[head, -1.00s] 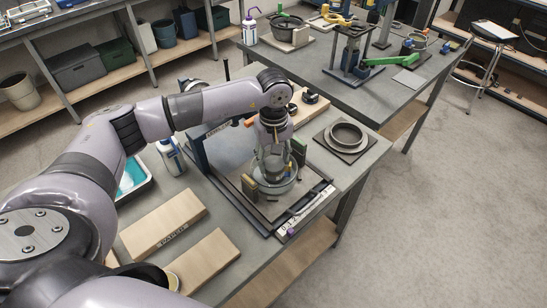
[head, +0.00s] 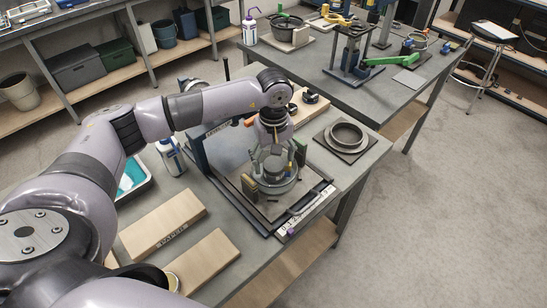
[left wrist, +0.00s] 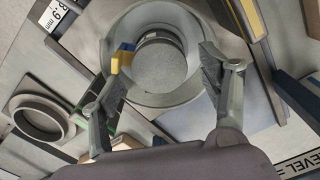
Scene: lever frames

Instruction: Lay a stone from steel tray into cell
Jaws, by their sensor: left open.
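A grey round stone-like cylinder (left wrist: 160,62) with a darker side stands in a wide round grey dish (left wrist: 165,96). In the head view the cylinder (head: 272,168) and the dish (head: 286,185) are partly hidden by my left gripper (head: 271,176). In the left wrist view my left gripper (left wrist: 166,66) is open, a finger on each side of the cylinder. I cannot tell whether either finger touches it. A small blue and yellow piece (left wrist: 124,55) is beside the cylinder at the left finger. I cannot tell which part is the cell. My right gripper is not in view.
A dark ring on a square plate (head: 345,136) lies on the bench right of the dish. Wooden boards (head: 160,223) lie in front. Another bench (head: 385,92) stands behind.

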